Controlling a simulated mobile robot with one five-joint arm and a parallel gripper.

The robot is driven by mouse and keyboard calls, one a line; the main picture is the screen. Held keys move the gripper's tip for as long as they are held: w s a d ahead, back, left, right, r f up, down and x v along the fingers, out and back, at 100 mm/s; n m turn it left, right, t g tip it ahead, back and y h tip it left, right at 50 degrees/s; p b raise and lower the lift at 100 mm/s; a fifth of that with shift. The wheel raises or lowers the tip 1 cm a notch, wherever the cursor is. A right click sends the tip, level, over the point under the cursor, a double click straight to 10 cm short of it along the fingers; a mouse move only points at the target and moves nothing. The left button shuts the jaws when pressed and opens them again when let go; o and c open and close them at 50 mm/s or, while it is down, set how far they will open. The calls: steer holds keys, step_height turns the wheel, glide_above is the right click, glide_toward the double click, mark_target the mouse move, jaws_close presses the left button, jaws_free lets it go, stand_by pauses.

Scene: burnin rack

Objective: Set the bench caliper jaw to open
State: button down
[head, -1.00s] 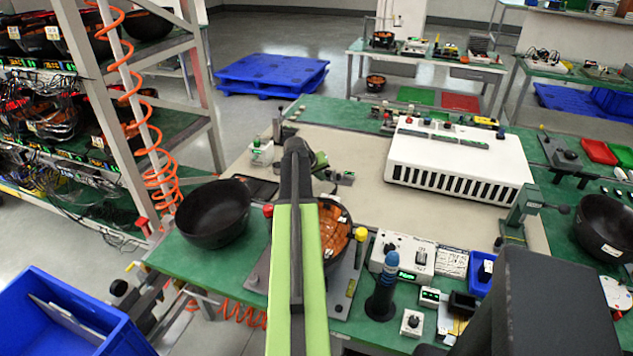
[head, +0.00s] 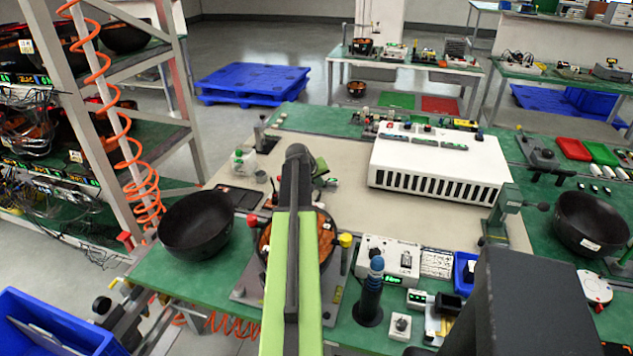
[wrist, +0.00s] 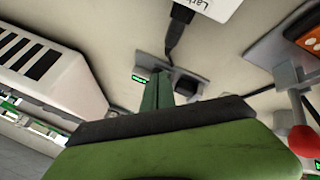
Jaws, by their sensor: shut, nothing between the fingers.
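The bench caliper appears to be the small grey device (wrist: 190,72) with a dark block and a small green-lit display, lying on the beige mat in the wrist view. In the head view it is a small grey piece (head: 328,182) just beyond my arm, partly covered. My gripper (wrist: 158,88) points at the device, its dark green fingers shut and empty, overlapping it in the wrist view. Whether they touch it I cannot tell. In the head view a green part of my gripper (head: 320,167) shows beside the arm's end. The caliper jaw's position is too small and hidden to read.
A white slotted unit (head: 438,165) stands right of the caliper. A black bowl (head: 195,225) is at left, and an orange-filled bowl lies under my arm. A red knob (wrist: 304,140) stands close at right in the wrist view. Beige mat (head: 350,215) is clear between.

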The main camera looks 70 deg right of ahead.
steer(key=w+a, duration=0.2)
steer(key=shift+w+a, duration=0.2)
steer(key=shift+w, duration=0.1)
steer(key=p+v, duration=0.8)
steer(key=v, duration=0.2)
steer(key=shift+w, duration=0.2)
steer(key=shift+a, duration=0.1)
